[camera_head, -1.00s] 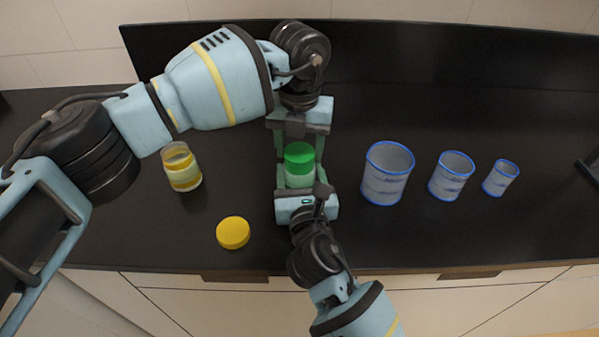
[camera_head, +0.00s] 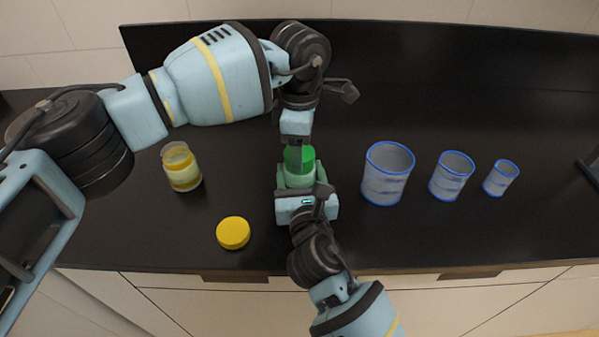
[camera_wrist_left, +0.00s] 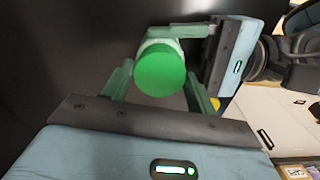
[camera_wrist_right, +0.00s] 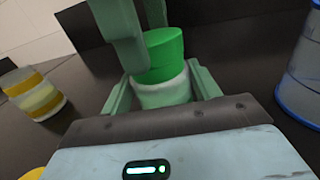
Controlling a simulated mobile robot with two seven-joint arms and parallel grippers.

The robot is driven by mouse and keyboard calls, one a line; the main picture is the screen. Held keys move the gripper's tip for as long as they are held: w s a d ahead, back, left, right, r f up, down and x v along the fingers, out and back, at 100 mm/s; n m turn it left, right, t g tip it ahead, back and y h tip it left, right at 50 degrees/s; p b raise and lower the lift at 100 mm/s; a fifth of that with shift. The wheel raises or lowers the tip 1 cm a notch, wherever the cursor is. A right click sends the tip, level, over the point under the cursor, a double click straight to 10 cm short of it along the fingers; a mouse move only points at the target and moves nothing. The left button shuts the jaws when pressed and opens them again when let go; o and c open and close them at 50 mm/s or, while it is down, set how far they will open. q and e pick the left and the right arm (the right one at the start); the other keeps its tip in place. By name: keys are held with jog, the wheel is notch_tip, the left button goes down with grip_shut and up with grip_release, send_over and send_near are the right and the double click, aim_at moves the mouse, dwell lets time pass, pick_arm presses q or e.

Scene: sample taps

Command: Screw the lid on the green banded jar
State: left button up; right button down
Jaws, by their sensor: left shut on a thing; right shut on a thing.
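The green banded jar (camera_head: 297,181) stands upright on the dark counter, its pale body between the fingers of my right gripper (camera_wrist_right: 160,92), which is shut on it. The green lid (camera_head: 308,156) sits on top of the jar's mouth; in the right wrist view the lid (camera_wrist_right: 164,52) meets the pale rim below it. My left gripper (camera_wrist_left: 158,82) comes from above and is shut on the lid, its fingers on either side of it. In the head view the left gripper partly covers the lid. The jar's lower part is hidden by the right gripper.
A yellow banded jar (camera_head: 182,168) stands to the left, with a loose yellow lid (camera_head: 233,232) nearer the front edge. Three blue-rimmed cups, large (camera_head: 386,174), middle (camera_head: 451,176) and small (camera_head: 500,178), stand to the right. A dark back panel rises behind the counter.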

pick_arm(q)
jog(key=o, duration=1.1)
jog(key=shift+r, duration=2.3)
jog(key=shift+c, duration=0.3)
notch_tip(320, 180, up, 2)
jog(key=n, duration=0.7)
jog(key=r+n, duration=0.1)
jog(key=n, duration=0.2)
jog(key=shift+r+n, duration=0.25)
jog(key=shift+n, duration=0.05)
